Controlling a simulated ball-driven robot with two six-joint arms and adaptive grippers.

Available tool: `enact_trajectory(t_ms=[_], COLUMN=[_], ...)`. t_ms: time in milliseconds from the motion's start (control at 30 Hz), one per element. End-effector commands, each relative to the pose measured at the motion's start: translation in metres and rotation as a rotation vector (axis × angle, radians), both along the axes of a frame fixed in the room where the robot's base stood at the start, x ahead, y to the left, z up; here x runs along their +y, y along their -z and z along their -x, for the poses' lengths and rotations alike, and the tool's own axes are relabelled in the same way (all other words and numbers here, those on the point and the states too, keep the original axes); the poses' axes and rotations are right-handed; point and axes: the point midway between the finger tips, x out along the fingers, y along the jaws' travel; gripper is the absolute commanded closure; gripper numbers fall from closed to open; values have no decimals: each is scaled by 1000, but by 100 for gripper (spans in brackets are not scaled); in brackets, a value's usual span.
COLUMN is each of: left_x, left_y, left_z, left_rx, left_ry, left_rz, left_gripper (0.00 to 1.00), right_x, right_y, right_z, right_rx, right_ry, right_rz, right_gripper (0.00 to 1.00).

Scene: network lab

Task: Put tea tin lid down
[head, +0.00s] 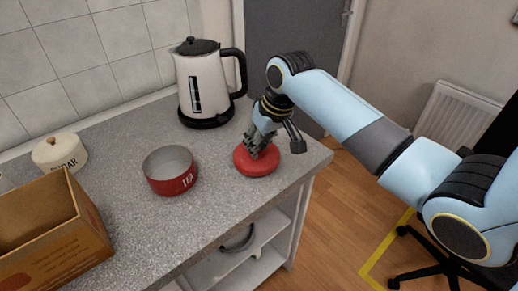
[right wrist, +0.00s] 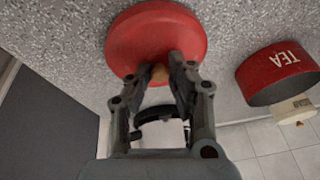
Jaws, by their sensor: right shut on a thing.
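The red tea tin lid (head: 257,163) is low at the worktop, right of the open tin, in the head view. It fills the top middle of the right wrist view (right wrist: 156,36). My right gripper (head: 262,146) is shut on its small wooden knob (right wrist: 160,72) from above. I cannot tell whether the lid touches the worktop. The red tea tin (head: 170,182), marked TEA, stands open and upright on the worktop; it also shows at the right wrist view's right (right wrist: 270,80). My left gripper is not in view.
A white kettle (head: 203,85) with a black handle stands behind. A white sugar tin (head: 60,151) and an open cardboard box (head: 85,245) are at the left. The grey worktop (head: 215,215) is clear in front of the lid; its right edge is close by.

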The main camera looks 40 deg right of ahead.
Motion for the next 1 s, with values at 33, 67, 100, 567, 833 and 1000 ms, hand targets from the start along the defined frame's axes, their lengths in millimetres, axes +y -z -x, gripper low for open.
enact_trajectory(t_ms=[33, 67, 100, 567, 833, 1000], left_x=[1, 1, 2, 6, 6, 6], left_y=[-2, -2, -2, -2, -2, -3], left_z=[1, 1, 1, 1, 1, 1], left_rx=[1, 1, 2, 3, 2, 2], left_ry=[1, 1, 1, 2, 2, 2], left_rz=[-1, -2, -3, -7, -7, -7], left_gripper=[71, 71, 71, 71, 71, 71], right_x=[0, 0, 0, 0, 0, 0], right_y=[8, 12, 16, 23, 23, 20], right_z=[1, 1, 0, 1, 1, 1], right_rx=[2, 3, 1, -1, 0, 0], right_ry=[0, 0, 0, 0, 0, 0], right_rz=[-1, -1, -1, -1, 0, 0], right_gripper=[100, 100, 100, 75, 58, 58])
